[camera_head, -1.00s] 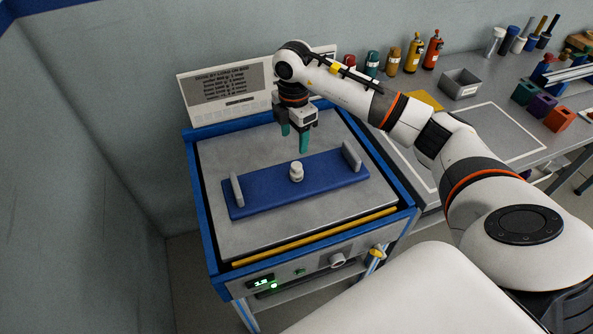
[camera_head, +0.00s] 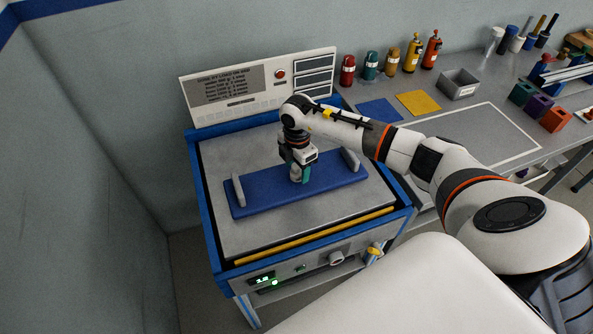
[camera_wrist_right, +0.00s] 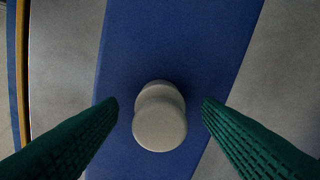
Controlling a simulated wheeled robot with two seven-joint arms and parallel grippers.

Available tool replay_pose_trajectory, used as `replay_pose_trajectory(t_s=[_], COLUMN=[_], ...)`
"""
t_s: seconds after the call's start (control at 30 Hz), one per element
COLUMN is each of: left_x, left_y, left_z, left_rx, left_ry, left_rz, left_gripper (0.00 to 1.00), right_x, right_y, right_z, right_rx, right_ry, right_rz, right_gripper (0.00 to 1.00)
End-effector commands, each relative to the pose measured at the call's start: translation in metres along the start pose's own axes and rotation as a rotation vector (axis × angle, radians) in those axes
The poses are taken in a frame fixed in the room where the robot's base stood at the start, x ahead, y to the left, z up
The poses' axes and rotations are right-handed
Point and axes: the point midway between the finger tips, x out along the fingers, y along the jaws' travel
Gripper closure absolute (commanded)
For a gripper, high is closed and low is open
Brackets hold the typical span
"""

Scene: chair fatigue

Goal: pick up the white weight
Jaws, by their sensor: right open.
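The white weight (camera_wrist_right: 160,125) stands on the blue plate (camera_wrist_right: 150,40) and shows between the two green fingers in the right wrist view. In the head view the weight (camera_head: 295,172) is partly hidden by my right gripper (camera_head: 301,177). The right gripper (camera_wrist_right: 160,103) is open, with one finger on each side of the weight and a gap on both sides. The blue plate (camera_head: 262,194) lies on the grey top of the test bench and has an upright grey piece near each end. My left gripper is not in view.
The upright grey pieces (camera_head: 239,190) and (camera_head: 351,160) flank the middle of the plate. A sign panel (camera_head: 236,88) stands behind. A side table at right holds several bottles, a grey bin (camera_head: 459,84) and coloured blocks. The bench's front grey surface is clear.

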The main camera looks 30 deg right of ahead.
Motion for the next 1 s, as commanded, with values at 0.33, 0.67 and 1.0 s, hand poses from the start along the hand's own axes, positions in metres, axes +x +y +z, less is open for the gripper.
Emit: replay_pose_trajectory(t_s=[0.33, 0.67, 1.0], left_x=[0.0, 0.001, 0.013], left_y=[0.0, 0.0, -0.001], left_z=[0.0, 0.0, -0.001], left_rx=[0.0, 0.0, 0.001], left_ry=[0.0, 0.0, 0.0], left_rz=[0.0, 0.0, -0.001], left_gripper=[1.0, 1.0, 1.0], right_x=[-0.001, -0.004, -0.062], right_y=[0.0, -0.001, -0.002], right_z=[0.0, 0.0, 0.0], right_rx=[0.0, 0.001, 0.0], right_ry=[0.0, 0.0, 0.0], right_rz=[0.0, -0.003, -0.007], right_gripper=[0.83, 0.94, 0.94])
